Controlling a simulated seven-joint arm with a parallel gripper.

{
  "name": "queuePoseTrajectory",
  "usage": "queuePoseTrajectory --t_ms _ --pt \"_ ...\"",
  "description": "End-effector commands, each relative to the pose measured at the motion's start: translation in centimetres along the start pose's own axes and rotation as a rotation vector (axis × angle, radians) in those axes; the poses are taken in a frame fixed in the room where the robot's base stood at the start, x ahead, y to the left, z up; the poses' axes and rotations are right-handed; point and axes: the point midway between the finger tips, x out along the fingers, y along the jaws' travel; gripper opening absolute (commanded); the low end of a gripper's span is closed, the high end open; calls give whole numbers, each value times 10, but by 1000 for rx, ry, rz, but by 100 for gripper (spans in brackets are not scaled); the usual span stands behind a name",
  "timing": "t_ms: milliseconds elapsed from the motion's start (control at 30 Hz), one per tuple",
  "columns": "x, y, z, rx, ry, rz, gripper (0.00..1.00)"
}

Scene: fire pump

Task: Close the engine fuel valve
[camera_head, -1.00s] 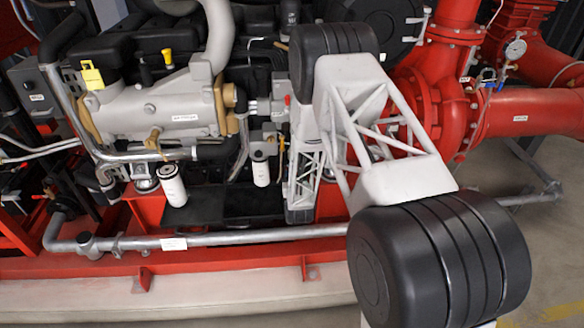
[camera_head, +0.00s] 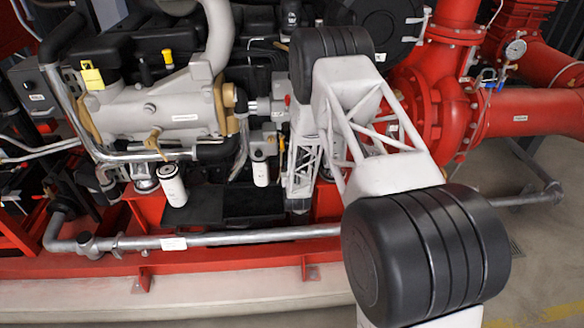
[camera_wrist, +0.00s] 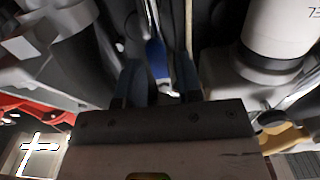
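In the wrist view, my gripper (camera_wrist: 158,82) is open, with its two dark fingers apart and pointing up the picture. A blue piece (camera_wrist: 157,58) with a bright metal end shows in the gap between the fingers, with space beside it. It looks like a small valve handle, but I cannot tell for sure that it is the fuel valve's. Whether either finger touches it is unclear. In the head view, my arm hides the gripper and this blue piece. The engine (camera_head: 160,105) stands at the left and centre.
In the wrist view, a white cylinder (camera_wrist: 280,30) is close on the right and grey pipework crowds the left. In the head view, a grey pipe (camera_head: 220,238) runs along the red base frame (camera_head: 220,263). The red pump (camera_head: 440,100) stands at the right.

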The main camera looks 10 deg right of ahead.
Motion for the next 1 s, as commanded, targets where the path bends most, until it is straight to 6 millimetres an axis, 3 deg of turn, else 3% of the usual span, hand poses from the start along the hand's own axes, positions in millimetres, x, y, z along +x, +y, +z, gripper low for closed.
queuePoseTrajectory --t_ms 33,200,667,1000 --pt "0 0 0 0 0 0 25" --pt "0 0 0 0 0 0 0" --pt "0 -2 0 60 0 0 0" --pt "0 -8 -1 276 0 0 0"
